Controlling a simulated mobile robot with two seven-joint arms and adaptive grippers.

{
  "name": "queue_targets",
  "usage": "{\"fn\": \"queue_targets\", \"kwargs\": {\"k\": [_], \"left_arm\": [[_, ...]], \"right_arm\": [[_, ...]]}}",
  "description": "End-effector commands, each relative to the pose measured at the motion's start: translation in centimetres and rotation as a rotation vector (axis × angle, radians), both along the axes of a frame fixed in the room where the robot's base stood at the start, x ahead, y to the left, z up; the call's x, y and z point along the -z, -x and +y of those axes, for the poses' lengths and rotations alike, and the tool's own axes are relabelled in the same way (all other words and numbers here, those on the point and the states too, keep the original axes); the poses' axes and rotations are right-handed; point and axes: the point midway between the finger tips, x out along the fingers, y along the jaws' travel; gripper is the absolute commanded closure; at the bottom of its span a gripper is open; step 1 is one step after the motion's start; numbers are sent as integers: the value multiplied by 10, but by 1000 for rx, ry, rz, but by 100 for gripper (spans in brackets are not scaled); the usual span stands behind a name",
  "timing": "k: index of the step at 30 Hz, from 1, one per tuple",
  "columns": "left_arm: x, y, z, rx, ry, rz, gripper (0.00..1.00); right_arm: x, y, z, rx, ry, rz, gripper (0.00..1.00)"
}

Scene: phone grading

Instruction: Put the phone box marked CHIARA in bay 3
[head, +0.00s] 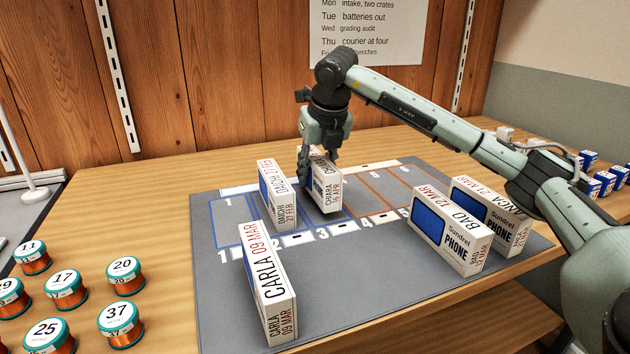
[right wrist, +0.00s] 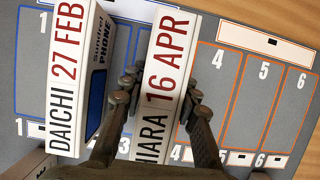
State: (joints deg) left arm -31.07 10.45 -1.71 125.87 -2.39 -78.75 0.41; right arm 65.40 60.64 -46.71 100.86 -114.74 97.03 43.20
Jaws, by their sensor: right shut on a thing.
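The white phone box marked CHIARA 16 APR (head: 327,195) is upright in my right gripper (head: 319,165), whose fingers are shut on its sides near the top. In the right wrist view the CHIARA box (right wrist: 170,50) lies between the fingertips (right wrist: 160,84), over the strip between the DAICHI box and bay 4. That strip is bay 3 (head: 323,233), outlined in blue on the grey mat (head: 225,300). I cannot tell whether the box's base touches the mat. My left gripper is not in view.
The DAICHI box (head: 276,193) stands close on the left, in bay 2. Bays 4 to 6 (head: 385,195) look empty. Numbered spools (head: 65,285) sit at left.

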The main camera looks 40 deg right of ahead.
Motion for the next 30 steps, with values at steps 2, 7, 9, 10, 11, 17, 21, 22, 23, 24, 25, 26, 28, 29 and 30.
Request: {"fn": "queue_targets", "kwargs": {"k": [2, 7, 9, 10, 11, 17, 21, 22, 23, 24, 25, 26, 28, 29, 30], "left_arm": [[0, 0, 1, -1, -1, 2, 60], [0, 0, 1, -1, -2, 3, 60], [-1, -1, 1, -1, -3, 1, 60], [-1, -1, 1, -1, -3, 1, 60], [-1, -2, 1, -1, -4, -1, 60], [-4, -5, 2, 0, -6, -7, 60], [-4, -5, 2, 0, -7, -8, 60], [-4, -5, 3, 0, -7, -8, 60], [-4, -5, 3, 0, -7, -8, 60], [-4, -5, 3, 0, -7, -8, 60], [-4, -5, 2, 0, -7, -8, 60], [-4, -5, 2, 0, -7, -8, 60], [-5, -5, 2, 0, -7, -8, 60], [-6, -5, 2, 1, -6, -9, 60], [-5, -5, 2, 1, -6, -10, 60]], "right_arm": [[13, 1, -1, 2, 1, 1, 100], [18, 0, 0, 1, 0, -3, 100], [18, 0, 0, 1, 0, -2, 100], [18, 0, 0, 0, 0, -2, 100], [18, 0, 0, 0, 0, -2, 100], [20, 0, 0, 0, 0, 0, 59], [20, 0, 0, 0, 0, 0, 49], [20, 0, 0, 0, 0, 0, 49], [20, 0, 0, 0, 0, 0, 49], [20, 0, 0, 0, 0, 0, 49], [20, 0, 0, 0, 0, 0, 49], [20, 0, 0, 0, 0, 0, 49], [19, 0, 0, 0, 0, 0, 49], [18, 0, 0, 0, 0, 0, 49], [16, 0, 0, 0, 0, -1, 49]]}}
